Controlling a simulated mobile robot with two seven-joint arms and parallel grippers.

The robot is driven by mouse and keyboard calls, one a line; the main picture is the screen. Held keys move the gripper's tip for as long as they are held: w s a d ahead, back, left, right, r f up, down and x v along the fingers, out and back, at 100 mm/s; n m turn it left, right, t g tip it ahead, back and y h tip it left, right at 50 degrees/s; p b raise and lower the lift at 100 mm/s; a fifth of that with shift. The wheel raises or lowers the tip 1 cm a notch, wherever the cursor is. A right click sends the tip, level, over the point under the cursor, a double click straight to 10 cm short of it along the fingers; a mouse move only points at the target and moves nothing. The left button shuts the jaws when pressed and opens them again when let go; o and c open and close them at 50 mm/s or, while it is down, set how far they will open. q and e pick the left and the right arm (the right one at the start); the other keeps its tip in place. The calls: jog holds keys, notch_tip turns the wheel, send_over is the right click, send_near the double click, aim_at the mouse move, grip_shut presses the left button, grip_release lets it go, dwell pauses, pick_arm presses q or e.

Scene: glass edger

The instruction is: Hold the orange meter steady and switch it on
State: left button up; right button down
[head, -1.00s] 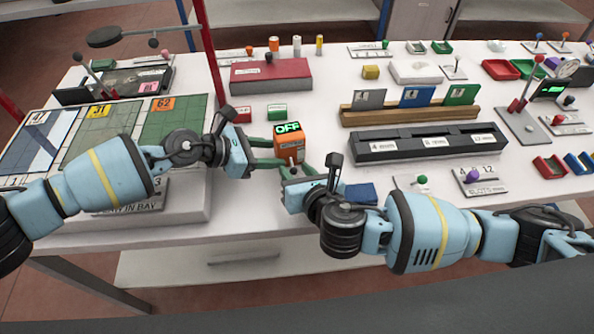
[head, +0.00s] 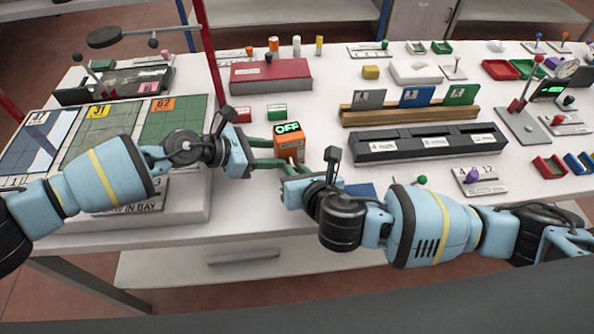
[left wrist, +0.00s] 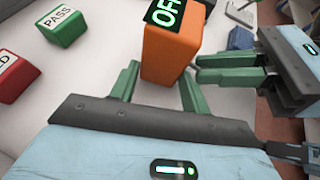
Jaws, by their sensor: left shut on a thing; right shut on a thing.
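The orange meter (head: 289,148) stands on the white table, its green-lit display (head: 287,127) reading OFF. It also shows in the left wrist view (left wrist: 171,55). My left gripper (head: 272,153) is shut on the meter, with one green finger on each side of it low down. My right gripper (head: 290,167) is at the meter's near face, where a small switch (head: 291,160) sticks out. In the left wrist view its green fingers (left wrist: 200,69) lie close together against the meter's side. They are shut on the switch, which they mostly hide there.
Red and green labelled blocks (head: 277,111) stand just behind the meter. A long black tray (head: 425,143) lies to the right and a red box (head: 270,75) behind. A blue block (head: 360,190) sits close to my right gripper. Coloured panels (head: 95,130) lie to the left.

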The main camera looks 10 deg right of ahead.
aim_at(291, 164)
pick_arm(q)
jog(key=shift+r, duration=0.1)
pick_arm(e)
jog(key=g, duration=0.1)
jog(key=r+g, duration=0.2)
jog(key=g, duration=0.1)
jog(key=shift+w+h, duration=0.3)
jog(key=shift+h, duration=0.1)
pick_arm(q)
jog(key=shift+d, duration=0.1)
pick_arm(e)
jog(key=shift+w+a+r+m+g+h, duration=0.1)
jog(key=shift+w+r+m+g+h, duration=0.1)
jog(key=shift+g, duration=0.55)
jog(key=shift+w+r+m+g+h, duration=0.1)
jog(key=shift+r+g, duration=0.05)
jog(key=shift+g, duration=0.55)
jog(key=shift+w+a+r+m+g+h, duration=0.1)
jog(key=shift+w+r+g, duration=0.1)
jog(key=shift+g, duration=0.55)
jog(key=c, duration=1.4)
grip_release()
jog(key=shift+r, duration=0.1)
